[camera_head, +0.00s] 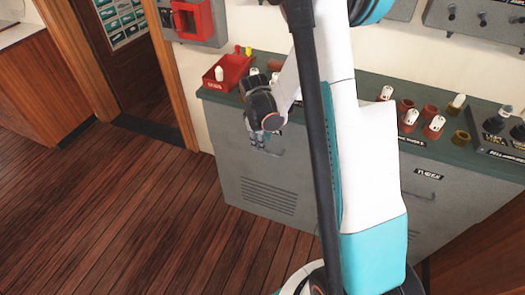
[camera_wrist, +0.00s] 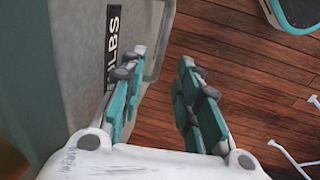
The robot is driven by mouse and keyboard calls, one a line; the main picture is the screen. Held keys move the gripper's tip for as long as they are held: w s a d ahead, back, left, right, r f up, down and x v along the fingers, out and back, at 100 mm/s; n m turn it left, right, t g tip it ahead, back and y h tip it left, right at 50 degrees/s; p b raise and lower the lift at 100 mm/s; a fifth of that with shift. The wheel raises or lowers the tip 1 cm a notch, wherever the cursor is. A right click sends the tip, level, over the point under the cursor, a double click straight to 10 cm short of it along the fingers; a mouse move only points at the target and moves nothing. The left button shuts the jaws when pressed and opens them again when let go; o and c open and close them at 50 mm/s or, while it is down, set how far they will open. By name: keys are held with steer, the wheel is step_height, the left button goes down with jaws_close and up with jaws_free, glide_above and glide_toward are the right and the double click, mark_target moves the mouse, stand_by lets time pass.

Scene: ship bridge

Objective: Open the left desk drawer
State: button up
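The grey desk (camera_head: 248,180) has a left drawer whose front (camera_wrist: 75,60) fills the left of the wrist view. A dark label ending in "ULBS" (camera_wrist: 112,40) is on it. A grey bar-like handle (camera_wrist: 158,38) stands out beside the label. My gripper (camera_wrist: 163,57) is open, with its left finger close to the drawer front and handle and its right finger away over the floor. I cannot tell whether a finger touches the handle. In the head view my gripper (camera_head: 265,143) is at the upper left of the desk front, partly covering it. No opening gap shows at the drawer.
A red tray (camera_head: 222,75) and several red cups with white bulbs (camera_head: 408,120) stand on the green desktop (camera_head: 375,88). A second drawer handle (camera_head: 428,173) is at the right. Wooden floor (camera_head: 110,210) is clear at the left.

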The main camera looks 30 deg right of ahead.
steer(key=f, duration=0.2)
steer(key=f+b, duration=0.1)
steer(key=d+f, duration=0.1)
steer(key=f, duration=0.1)
steer(key=shift+w+f+b, duration=0.3)
steer(key=shift+b, duration=0.05)
steer(key=shift+c, duration=0.2)
jaws_close()
